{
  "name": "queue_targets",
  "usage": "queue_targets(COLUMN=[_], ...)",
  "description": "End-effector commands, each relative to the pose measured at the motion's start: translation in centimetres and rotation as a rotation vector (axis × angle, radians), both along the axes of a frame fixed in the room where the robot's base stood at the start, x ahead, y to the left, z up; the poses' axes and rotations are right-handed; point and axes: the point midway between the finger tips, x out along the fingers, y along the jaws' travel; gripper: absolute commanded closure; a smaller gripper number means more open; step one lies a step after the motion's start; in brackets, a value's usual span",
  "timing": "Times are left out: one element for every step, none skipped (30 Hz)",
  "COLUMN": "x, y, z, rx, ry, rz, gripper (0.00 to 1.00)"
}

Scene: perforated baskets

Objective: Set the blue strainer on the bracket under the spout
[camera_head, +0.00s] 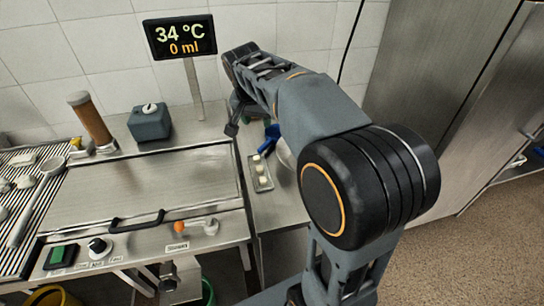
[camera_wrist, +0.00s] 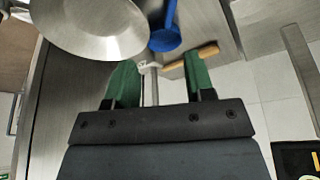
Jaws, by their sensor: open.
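A blue object (camera_wrist: 166,32), which looks like the strainer, is just beyond my fingertips in the wrist view, beside a metal bowl. In the head view its blue part (camera_head: 267,144) shows beside my arm; the rest is hidden. My gripper (camera_wrist: 160,78) is open, with two green fingers apart and nothing clearly held between them. In the head view only a bit of green shows past my arm. A metal fitting (camera_head: 181,280) sticks out low on the griddle's front; I cannot tell whether it is the spout or its bracket.
The metal bowl (camera_wrist: 92,28) and a wooden handle (camera_wrist: 190,57) lie close to my fingers. A small tray with pale pieces (camera_head: 261,174) sits on the side counter. The griddle (camera_head: 140,185) is clear. A display (camera_head: 180,37) stands behind it.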

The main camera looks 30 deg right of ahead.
Motion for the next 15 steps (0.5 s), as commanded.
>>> queue_targets(x=[1.7, 2.4, 3.4, 4.0, 4.5, 5.1, 5.5, 5.9, 6.3, 6.5, 6.7, 7.0, 7.1, 7.3, 7.4], y=[-0.5, -0.7, -1.0, -1.2, -1.3, -1.5, -1.7, -1.8, -1.9, -2.1, -2.2, -2.5, -2.6, -2.8, -3.0], z=[-2.8, -3.4, -4.0, -4.5, -4.9, -5.3, -5.6, -5.9, -6.4, -6.7, -7.2, -7.8, -8.3, -8.8, -9.5], rx=[-0.005, -0.007, -0.012, -0.014, -0.016, -0.018, -0.021, -0.022, -0.024, -0.025, -0.025, -0.025, -0.026, -0.026, -0.027], ry=[0.002, -0.001, -0.004, -0.007, -0.01, -0.012, -0.015, -0.017, -0.02, -0.02, -0.02, -0.021, -0.022, -0.022, -0.021], rz=[-0.054, -0.087, -0.128, -0.155, -0.179, -0.207, -0.224, -0.24, -0.256, -0.266, -0.273, -0.28, -0.282, -0.284, -0.284], gripper=[0.51, 0.51, 0.51, 0.51, 0.51, 0.51, 0.51, 0.51, 0.51, 0.51, 0.51, 0.51, 0.51, 0.51, 0.51])
